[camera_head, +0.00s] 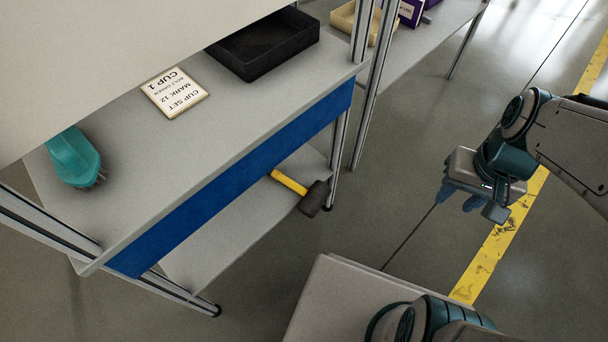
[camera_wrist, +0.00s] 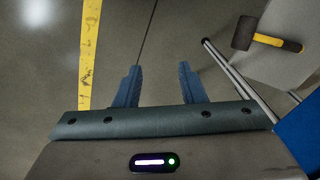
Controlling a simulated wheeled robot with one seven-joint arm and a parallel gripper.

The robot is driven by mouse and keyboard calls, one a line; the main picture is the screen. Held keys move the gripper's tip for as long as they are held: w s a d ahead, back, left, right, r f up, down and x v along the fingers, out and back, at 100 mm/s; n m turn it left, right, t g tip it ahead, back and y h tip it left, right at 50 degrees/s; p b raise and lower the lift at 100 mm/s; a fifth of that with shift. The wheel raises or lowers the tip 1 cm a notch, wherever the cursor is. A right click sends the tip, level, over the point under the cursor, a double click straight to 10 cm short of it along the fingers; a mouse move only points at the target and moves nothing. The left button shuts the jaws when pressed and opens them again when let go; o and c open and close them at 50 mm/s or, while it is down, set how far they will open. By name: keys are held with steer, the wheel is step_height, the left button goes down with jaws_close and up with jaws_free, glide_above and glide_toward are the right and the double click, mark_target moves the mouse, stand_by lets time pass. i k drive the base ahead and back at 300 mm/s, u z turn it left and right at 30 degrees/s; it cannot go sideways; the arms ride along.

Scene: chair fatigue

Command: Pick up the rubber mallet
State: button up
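The rubber mallet (camera_head: 301,191) lies on the lower shelf (camera_head: 216,237) of the workbench in the head view, with its black head at the shelf's right end and its yellow handle pointing up and left. It also shows in the wrist view (camera_wrist: 264,40) at the upper right, black head to the left and yellow handle to the right. My gripper (camera_head: 474,202) is out to the right of the bench, above the floor and apart from the mallet. In the wrist view its two blue fingers (camera_wrist: 160,84) are spread with nothing between them.
The upper shelf (camera_head: 203,130) with a blue front edge (camera_head: 240,178) overhangs the mallet's shelf. Metal posts (camera_head: 339,145) stand beside the mallet. A black tray (camera_head: 265,48), a label card (camera_head: 174,93) and a teal brush (camera_head: 73,158) are on top. Floor around my gripper is clear.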

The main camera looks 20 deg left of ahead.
mark_target(314, 199)
steer(key=u, duration=4.45)
steer(key=k, duration=1.8)
steer(key=z, duration=0.6)
steer(key=i, duration=0.45)
steer(key=u, duration=0.05)
